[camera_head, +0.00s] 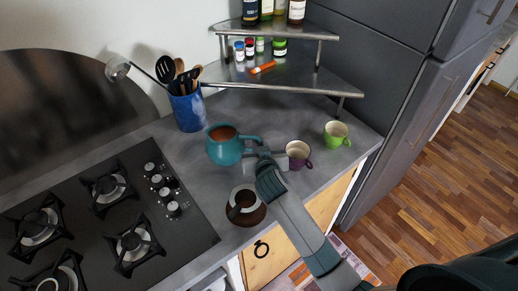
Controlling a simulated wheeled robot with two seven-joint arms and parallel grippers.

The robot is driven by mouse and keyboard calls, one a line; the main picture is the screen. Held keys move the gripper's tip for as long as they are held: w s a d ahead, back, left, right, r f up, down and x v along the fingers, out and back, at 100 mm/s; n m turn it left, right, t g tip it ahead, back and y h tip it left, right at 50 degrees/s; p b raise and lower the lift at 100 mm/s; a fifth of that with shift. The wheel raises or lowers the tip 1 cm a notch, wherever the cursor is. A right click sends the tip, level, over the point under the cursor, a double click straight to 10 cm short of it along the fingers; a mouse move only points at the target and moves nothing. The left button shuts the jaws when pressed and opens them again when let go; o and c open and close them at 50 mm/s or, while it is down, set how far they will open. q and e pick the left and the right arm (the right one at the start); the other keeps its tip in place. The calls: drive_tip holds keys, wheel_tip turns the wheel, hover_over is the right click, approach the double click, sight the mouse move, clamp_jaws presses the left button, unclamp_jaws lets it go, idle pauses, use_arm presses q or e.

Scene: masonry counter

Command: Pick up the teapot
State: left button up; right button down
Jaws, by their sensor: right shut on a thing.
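The teal teapot (222,151), a rounded vessel with an open top and a brown-orange inside, is over the grey counter, right of the stove. It looks upright. My right gripper (259,152) comes in from the lower right and is shut on the teapot's right side, at its handle. The fingertips are small and partly hidden by the wrist. I cannot tell whether the teapot's base touches the counter. My left gripper is not in view.
A purple mug (298,153) stands close to the gripper's right, with a green mug (336,134) beyond. A dark round vessel (246,207) is near the counter's front edge. A blue utensil holder (187,110), corner shelf (275,77) and stove (105,220) surround the area.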

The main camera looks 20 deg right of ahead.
drive_tip(key=shift+w+r, duration=0.1)
drive_tip(key=shift+r, duration=0.5)
drive_tip(key=s+d+r+b, duration=0.2)
drive_tip(key=d+r+b, duration=0.2)
drive_tip(key=d+r, duration=0.3)
drive_tip(key=shift+s+d, duration=0.2)
drive_tip(key=shift+d, duration=2)
